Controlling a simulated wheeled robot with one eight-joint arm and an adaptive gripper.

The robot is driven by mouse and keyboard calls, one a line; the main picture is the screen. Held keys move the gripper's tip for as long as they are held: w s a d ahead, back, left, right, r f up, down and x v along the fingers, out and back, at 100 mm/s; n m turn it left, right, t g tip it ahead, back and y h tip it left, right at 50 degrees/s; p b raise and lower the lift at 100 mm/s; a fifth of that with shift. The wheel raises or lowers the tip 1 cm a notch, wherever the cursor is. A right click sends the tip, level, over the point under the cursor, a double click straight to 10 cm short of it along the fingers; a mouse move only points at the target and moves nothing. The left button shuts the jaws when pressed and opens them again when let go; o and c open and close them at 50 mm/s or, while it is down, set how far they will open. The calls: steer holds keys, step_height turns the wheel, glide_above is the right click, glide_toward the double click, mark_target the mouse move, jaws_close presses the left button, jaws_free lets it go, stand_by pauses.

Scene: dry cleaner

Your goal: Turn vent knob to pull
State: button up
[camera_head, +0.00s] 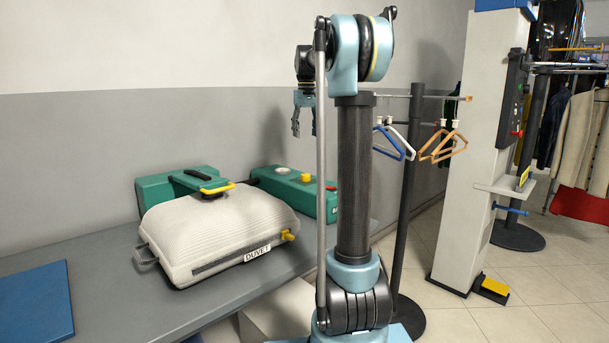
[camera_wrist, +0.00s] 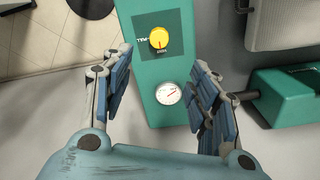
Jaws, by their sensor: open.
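The vent knob (camera_wrist: 158,38) is a round yellow dial on a dark square plate (camera_wrist: 178,47) of a green unit (camera_wrist: 131,85). A small label sits left of the knob and another just below it; both are too blurred to read surely. The knob's mark seems to point at the lower label. In the head view the knob (camera_head: 306,177) shows on top of the green unit (camera_head: 265,180) on the table. My gripper (camera_head: 304,118) hangs above the unit, fingers down. In the wrist view my gripper (camera_wrist: 163,65) is open and empty, its fingers on either side of the unit, apart from the knob.
A round white gauge (camera_wrist: 168,93) sits beside the knob plate. A stuffed grey duvet bag (camera_head: 215,232) and another green device (camera_head: 172,187) stand left on the grey table (camera_head: 105,262). A rack with hangers (camera_head: 436,146) stands right. Space above the unit looks clear.

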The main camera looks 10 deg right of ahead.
mark_target(306, 174)
steer(key=f, duration=1.7)
steer(key=shift+w+f, duration=0.15)
steer(key=shift+w, duration=0.15)
steer(key=shift+c, duration=0.5)
steer(key=c, duration=1)
